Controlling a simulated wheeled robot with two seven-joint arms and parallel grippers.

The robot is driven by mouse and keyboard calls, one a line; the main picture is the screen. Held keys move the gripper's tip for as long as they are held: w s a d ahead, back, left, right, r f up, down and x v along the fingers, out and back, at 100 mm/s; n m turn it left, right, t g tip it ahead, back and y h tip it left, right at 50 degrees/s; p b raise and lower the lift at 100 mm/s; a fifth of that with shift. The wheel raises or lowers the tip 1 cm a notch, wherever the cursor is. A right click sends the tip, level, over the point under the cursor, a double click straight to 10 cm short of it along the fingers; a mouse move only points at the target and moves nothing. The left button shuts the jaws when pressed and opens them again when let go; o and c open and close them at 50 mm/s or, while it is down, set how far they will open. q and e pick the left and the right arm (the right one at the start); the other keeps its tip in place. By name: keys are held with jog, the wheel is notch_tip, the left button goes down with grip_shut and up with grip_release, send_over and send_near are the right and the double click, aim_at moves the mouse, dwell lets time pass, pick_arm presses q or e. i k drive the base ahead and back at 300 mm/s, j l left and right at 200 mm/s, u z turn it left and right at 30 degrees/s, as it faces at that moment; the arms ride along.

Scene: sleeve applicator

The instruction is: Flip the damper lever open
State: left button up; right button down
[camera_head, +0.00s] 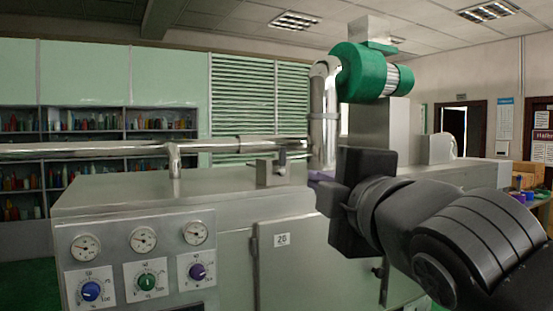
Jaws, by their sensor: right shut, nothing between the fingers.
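A steel machine (130,190) fills the middle of the view, with a shiny horizontal pipe (90,150) running above its top. A small purple piece (320,175), possibly the damper lever's handle, shows at the machine's top beside the vertical pipe. It is mostly hidden behind my right gripper (335,200), so I cannot tell the lever's position or whether the two touch. My right gripper is black, seen from behind, shut and empty in front of the machine's top right. A grey bracket (266,170) stands left of it under the pipe's end. My left gripper is not in view.
A green motor (365,72) sits above on the bent vertical pipe (323,115). The machine's front has gauges (143,239), coloured knobs (147,282) and a door marked 26 (285,265). Shelves of bottles (160,122) stand behind. The machine's top left is mostly clear.

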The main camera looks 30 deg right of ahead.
aim_at(282, 172)
jog(key=i+l, duration=0.2)
jog(key=i, duration=0.25)
jog(key=i+l, duration=0.15)
jog(key=i, duration=0.3)
